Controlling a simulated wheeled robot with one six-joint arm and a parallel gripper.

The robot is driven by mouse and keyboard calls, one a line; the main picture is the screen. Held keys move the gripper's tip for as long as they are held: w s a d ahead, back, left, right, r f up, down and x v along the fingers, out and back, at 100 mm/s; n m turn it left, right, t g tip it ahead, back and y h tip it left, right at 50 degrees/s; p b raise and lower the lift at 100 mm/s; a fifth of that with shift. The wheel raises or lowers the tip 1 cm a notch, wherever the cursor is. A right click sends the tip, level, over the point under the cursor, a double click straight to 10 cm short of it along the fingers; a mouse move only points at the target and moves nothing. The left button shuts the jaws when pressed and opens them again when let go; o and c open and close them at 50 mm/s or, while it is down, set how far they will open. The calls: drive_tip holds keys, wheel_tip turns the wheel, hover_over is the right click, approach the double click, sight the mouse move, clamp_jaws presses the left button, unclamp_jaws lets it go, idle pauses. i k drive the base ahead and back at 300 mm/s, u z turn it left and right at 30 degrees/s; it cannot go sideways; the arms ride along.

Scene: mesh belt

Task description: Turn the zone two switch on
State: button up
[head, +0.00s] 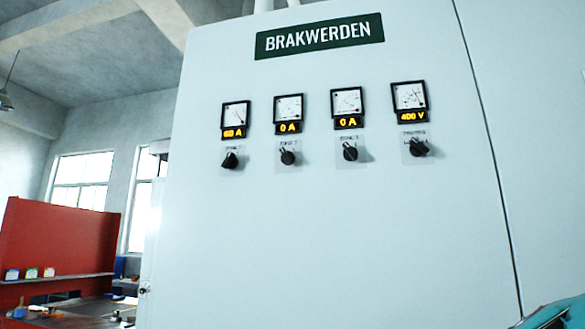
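The pale cabinet (340,240) carries a row of four dark rotary switches, each with a small label and a meter above it. The labels are blurred, but the second from the left seems to be the zone two switch (288,157). Its knob appears tilted up and to the left. The display above it (288,127) reads 0 A, and its dial meter (289,107) is above that. My gripper does not show in the head view.
The left switch (231,160) sits under a 60 A display, the third switch (350,151) under 0 A, and the right switch (418,147) under 400 V. The cabinet face below the switches is bare. A red panel with a shelf (60,240) stands at far left.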

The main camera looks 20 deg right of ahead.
sight(287, 158)
drive_tip(key=u, duration=0.05)
drive_tip(key=k, duration=1.25)
drive_tip(key=u, duration=0.5)
drive_tip(key=i, duration=0.5)
drive_tip(key=u, duration=0.5)
drive_tip(key=i, duration=0.95)
drive_tip(key=z, duration=0.35)
